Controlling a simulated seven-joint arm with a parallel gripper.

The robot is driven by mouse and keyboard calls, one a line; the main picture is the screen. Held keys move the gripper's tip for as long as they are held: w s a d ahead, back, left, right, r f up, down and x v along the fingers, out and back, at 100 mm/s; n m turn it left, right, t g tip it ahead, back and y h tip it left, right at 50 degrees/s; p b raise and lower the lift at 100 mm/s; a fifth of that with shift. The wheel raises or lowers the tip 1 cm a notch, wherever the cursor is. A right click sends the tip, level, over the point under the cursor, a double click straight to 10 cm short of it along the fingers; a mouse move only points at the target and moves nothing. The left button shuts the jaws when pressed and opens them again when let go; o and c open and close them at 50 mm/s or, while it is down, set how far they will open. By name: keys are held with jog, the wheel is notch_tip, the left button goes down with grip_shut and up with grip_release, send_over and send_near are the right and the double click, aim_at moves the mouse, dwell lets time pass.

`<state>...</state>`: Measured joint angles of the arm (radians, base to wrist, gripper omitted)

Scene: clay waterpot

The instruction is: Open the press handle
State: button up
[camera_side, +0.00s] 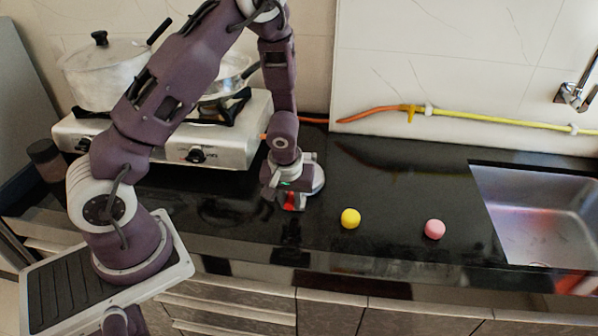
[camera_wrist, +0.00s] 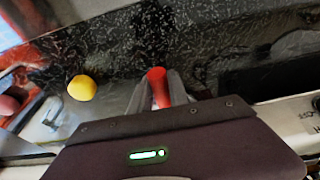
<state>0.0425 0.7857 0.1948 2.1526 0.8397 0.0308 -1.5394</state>
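My gripper (camera_side: 289,203) points down just above the dark counter, left of two small balls. In the wrist view my gripper (camera_wrist: 158,88) has its two grey fingers close together, one on each side of a narrow red piece (camera_wrist: 157,86). The red piece fills the gap, and the fingers look shut on it. It also shows as a small red spot in the side view (camera_side: 289,200). Its lower end is hidden between the fingers. I cannot tell whether it is part of a press handle, and no other press handle is clearly visible.
A yellow ball (camera_side: 350,218) and a pink ball (camera_side: 435,229) lie on the counter (camera_side: 390,190) to the right. Beyond them is a metal sink (camera_side: 545,210). A gas stove (camera_side: 225,145) with a large pot (camera_side: 105,75) stands behind on the left. A hose (camera_side: 480,117) runs along the wall.

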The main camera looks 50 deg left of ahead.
dwell(0.5)
jog(key=shift+w+a+r, duration=0.15)
jog(key=shift+r, duration=0.75)
jog(key=shift+w+a+r, duration=0.15)
jog(key=shift+r, duration=0.75)
jog(key=shift+w+a+r, duration=0.15)
jog(key=shift+r, duration=0.4)
jog(key=shift+w+a+r, duration=0.15)
jog(key=shift+r, duration=0.4)
jog(key=shift+w+a+r, duration=0.15)
jog(key=shift+r, duration=0.4)
jog(key=shift+w+a+r, duration=0.25)
jog(key=shift+r, duration=0.25)
jog(key=shift+w+a+r, duration=0.2)
jog(key=shift+r, duration=0.35)
jog(key=shift+w+a+r, duration=0.25)
jog(key=shift+r, duration=0.25)
jog(key=shift+w+a+r, duration=0.4)
jog(key=shift+r, duration=0.3)
jog(key=shift+w+a+r, duration=0.4)
jog(key=shift+r, duration=0.25)
